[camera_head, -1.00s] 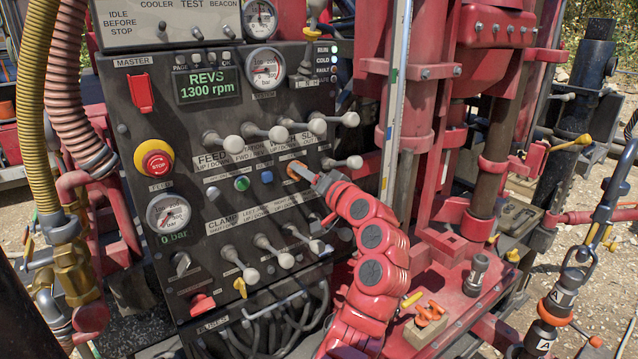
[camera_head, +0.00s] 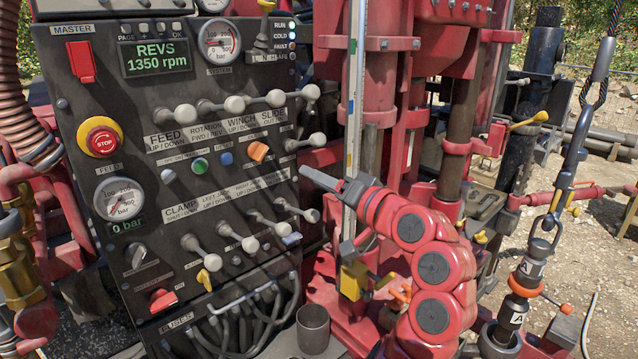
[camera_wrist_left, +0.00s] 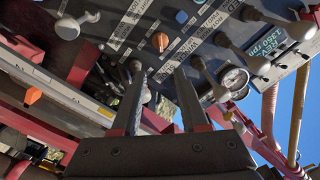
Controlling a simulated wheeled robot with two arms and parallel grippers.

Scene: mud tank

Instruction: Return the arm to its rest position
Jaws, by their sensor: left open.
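My left arm is red with dark round joint caps and comes up from the lower right in the head view. Its left gripper (camera_head: 322,181) is in front of the control panel (camera_head: 75,138), right of and below the orange knob (camera_head: 258,151), and apart from it. In the left wrist view the two dark fingers of the gripper (camera_wrist_left: 159,75) stand apart with nothing between them. The orange knob (camera_wrist_left: 160,41) shows beyond the fingertips there. My right gripper is in neither view.
Grey-knobbed levers (camera_head: 234,105) crowd the panel, with another row (camera_head: 229,231) lower down. A red stop button (camera_head: 101,140) is at left. The red mast (camera_head: 385,70) stands behind my arm. A chain and swivel (camera_head: 527,275) hang at right. A grey cup (camera_head: 313,328) stands below the panel.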

